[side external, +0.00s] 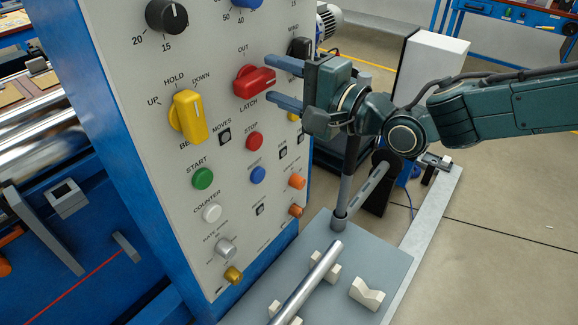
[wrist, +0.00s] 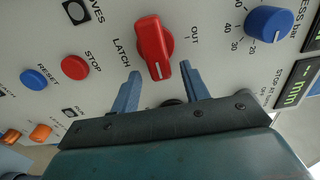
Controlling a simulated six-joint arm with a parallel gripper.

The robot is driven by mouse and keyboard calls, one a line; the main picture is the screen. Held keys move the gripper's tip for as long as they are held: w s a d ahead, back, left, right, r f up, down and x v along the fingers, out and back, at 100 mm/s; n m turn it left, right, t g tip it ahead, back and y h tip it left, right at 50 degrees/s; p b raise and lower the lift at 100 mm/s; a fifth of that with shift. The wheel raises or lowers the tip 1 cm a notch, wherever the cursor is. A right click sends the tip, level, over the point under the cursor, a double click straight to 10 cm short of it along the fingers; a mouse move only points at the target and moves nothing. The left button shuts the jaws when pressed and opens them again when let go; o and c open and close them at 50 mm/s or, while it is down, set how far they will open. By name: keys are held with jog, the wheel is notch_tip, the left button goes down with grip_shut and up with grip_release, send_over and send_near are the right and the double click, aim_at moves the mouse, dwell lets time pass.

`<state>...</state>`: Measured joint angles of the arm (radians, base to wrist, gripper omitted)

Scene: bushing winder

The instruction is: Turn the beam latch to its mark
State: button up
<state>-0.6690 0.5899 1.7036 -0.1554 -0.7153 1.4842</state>
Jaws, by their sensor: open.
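The beam latch is a red knob (side external: 250,82) on the upright white panel, with OUT printed above it and LATCH below in the side view. Its bar lies roughly level there, pointing right. In the wrist view the red knob (wrist: 152,40) points down, with a white line at its lower end. My gripper (side external: 270,80) is open at the panel, one blue finger above the knob's bar and one below. In the wrist view my gripper (wrist: 160,68) has a fingertip on each side of the knob's lower end, with gaps showing. I cannot make out the target mark.
A yellow knob (side external: 188,117) is left of the latch, and a red STOP button (side external: 254,141) sits below it. A black selector (side external: 300,48) is close beyond the fingers. A grey table (side external: 375,250) with a metal rod (side external: 308,282) on cream supports stands below.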

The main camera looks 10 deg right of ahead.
jog(key=v, duration=1.2)
jog(key=shift+s+d, duration=0.2)
jog(key=shift+d, duration=0.05)
jog(key=shift+r, duration=0.1)
jog(key=s+d+r+n+g+h, duration=0.1)
jog(key=s+d+n+h, duration=0.25)
jog(key=d, duration=0.75)
jog(key=s+d+r+n+g+h, duration=0.1)
jog(key=s+d+n+g+h, duration=0.3)
jog(key=d, duration=0.7)
jog(key=s+d+f+n+g+h, duration=0.1)
jog(key=s+d+f+h, duration=0.1)
jog(key=s+d, duration=0.5)
jog(key=s+d+f+g+h, duration=0.1)
jog(key=s+d+f+h, duration=0.1)
jog(key=s+d, duration=0.4)
jog(key=s+h, duration=0.1)
jog(key=s, duration=0.3)
jog(key=shift+d+n, duration=0.35)
jog(key=shift+d, duration=0.05)
